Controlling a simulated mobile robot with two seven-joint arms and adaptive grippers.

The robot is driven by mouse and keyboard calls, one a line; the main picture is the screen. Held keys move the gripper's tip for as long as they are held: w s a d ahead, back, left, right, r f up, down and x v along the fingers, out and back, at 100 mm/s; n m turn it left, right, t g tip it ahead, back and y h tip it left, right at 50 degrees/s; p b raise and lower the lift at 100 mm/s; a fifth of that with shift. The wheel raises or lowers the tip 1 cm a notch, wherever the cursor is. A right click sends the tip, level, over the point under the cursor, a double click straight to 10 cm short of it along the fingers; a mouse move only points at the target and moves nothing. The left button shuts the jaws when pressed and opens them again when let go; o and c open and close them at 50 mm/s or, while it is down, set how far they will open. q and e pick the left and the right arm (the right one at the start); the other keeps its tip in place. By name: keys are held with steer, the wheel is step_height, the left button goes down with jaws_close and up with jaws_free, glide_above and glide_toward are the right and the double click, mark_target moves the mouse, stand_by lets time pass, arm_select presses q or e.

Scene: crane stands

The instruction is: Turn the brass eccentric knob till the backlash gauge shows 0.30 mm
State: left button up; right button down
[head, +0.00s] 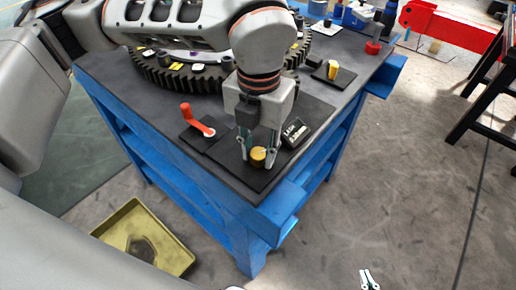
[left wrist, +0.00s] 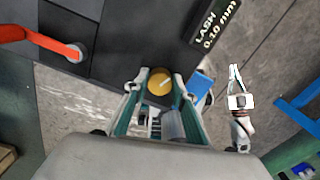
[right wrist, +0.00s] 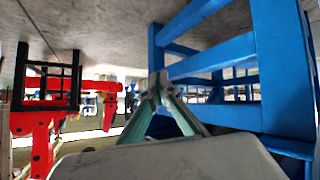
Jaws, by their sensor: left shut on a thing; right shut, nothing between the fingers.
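The brass knob (head: 258,154) stands on a dark plate at the near corner of the blue table. My left gripper (head: 258,160) points down and is shut on it; the knob (left wrist: 159,81) also shows between the fingertips in the left wrist view, with a pale line on its top. The backlash gauge (head: 295,132) is a black box just right of the knob. Its display (left wrist: 215,27) reads LASH 0.10 mm in the left wrist view. My right gripper (head: 370,280) is shut and empty, away from the table, over the floor.
A red lever (head: 195,120) is left of the knob. A large dark gear (head: 180,80) lies behind it on the table (head: 110,75). A yellow-handled thing (head: 333,70) stands at the back right. A yellow tray (head: 180,255) is on the floor.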

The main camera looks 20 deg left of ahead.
arm_select(q)
steer(key=m, duration=0.3)
steer(key=shift+r, duration=0.1)
steer(key=m+p, duration=0.1)
steer(key=m, duration=0.8)
steer(key=m+p, duration=0.1)
steer(key=m, duration=0.3)
steer(key=shift+m, duration=0.4)
steer(key=o, duration=1.1)
